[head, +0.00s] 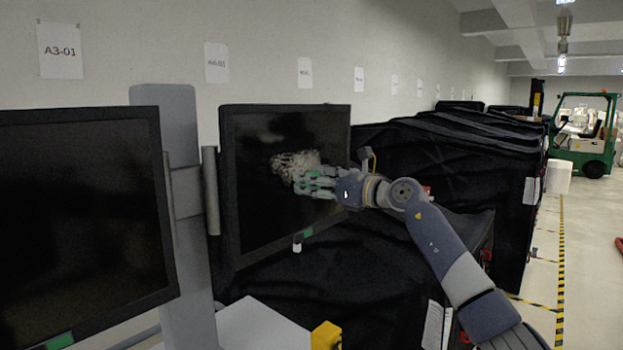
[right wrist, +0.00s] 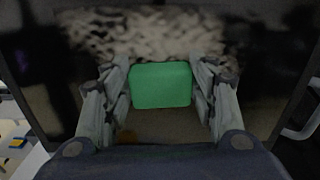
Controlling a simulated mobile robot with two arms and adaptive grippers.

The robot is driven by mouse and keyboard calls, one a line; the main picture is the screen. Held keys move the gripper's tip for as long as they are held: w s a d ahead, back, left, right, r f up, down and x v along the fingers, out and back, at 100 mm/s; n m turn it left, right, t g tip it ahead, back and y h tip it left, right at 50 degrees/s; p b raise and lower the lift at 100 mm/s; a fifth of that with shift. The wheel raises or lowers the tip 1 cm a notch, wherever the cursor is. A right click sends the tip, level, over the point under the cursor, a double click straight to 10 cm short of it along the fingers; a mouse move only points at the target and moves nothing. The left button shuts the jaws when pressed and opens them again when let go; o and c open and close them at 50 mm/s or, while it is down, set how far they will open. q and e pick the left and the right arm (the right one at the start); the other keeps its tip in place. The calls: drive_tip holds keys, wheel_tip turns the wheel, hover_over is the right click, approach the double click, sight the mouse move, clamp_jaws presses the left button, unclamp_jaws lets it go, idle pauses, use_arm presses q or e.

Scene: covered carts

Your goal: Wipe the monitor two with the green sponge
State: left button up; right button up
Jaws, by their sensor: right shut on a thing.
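Two dark monitors hang on a grey post. One monitor (head: 75,215) is at the left and the other monitor (head: 265,205) is in the middle; no number is readable on either. The middle screen bears a pale, mottled smudge (head: 285,160), which spans the upper part of the right wrist view (right wrist: 150,30). My right gripper (head: 305,183) is shut on the green sponge (right wrist: 160,85), in front of the middle screen beside the smudge. In the head view the fingers mostly hide the sponge. I cannot tell whether the sponge touches the screen. My left gripper is not in view.
The grey post (head: 175,120) stands between the monitors. Black-covered carts (head: 430,160) line the wall behind and to the right. A white surface (head: 255,328) and a yellow object (head: 326,336) sit below the middle monitor. A green forklift (head: 590,135) stands far right, beyond a taped floor aisle.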

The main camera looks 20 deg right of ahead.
drive_tip(key=w+d, duration=0.1)
drive_tip(key=w+d+p, duration=0.1)
drive_tip(key=d, duration=0.1)
drive_tip(key=w+d+p, duration=0.1)
drive_tip(key=shift+d+r, duration=0.15)
drive_tip(key=shift+d, duration=0.1)
drive_tip(key=shift+w+d+p, duration=0.15)
drive_tip(key=shift+d+p, duration=0.15)
drive_tip(key=shift+p, duration=0.05)
drive_tip(key=shift+w+d+f, duration=0.2)
drive_tip(key=shift+w, duration=0.05)
drive_tip(key=d+p, duration=0.1)
drive_tip(key=p, duration=0.1)
drive_tip(key=w+d+r+p, duration=0.1)
drive_tip(key=shift+w+p, duration=0.1)
drive_tip(key=shift+p, duration=0.3)
drive_tip(key=shift+w+d+f+p, duration=0.15)
drive_tip(key=shift+w+f+p, duration=0.1)
drive_tip(key=shift+p, duration=0.15)
drive_tip(key=shift+d, duration=0.15)
drive_tip(key=shift+f, duration=0.15)
